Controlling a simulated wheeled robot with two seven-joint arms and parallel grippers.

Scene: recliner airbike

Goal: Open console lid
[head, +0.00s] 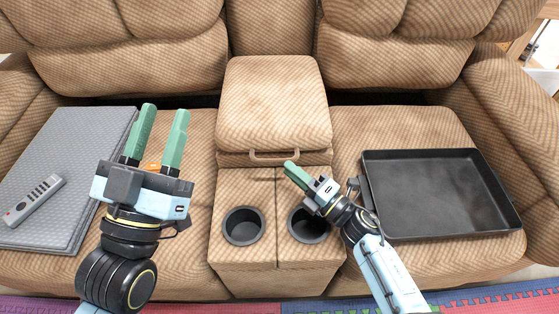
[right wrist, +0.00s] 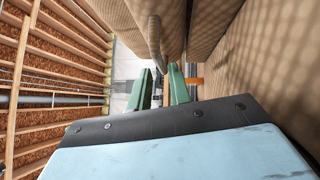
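The console lid (head: 274,100) is a tan padded block in the middle of the sofa, lying closed on the console. Its loop handle (head: 274,157) sticks out at the front edge. My right gripper (head: 293,170) is just below and right of the handle in the head view. In the right wrist view its green fingers (right wrist: 160,88) are apart with a gap between them, and the handle (right wrist: 155,40) shows beyond the tips, near the gap. I cannot tell whether they touch. My left gripper (head: 158,125) is open and empty over the left seat, away from the lid.
Two dark cup holders (head: 243,226) are in the console front, the right one partly behind my right gripper. A black tray (head: 440,195) lies on the right seat. A grey board (head: 70,165) with a remote (head: 35,198) lies at left. The sofa back rises behind the lid.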

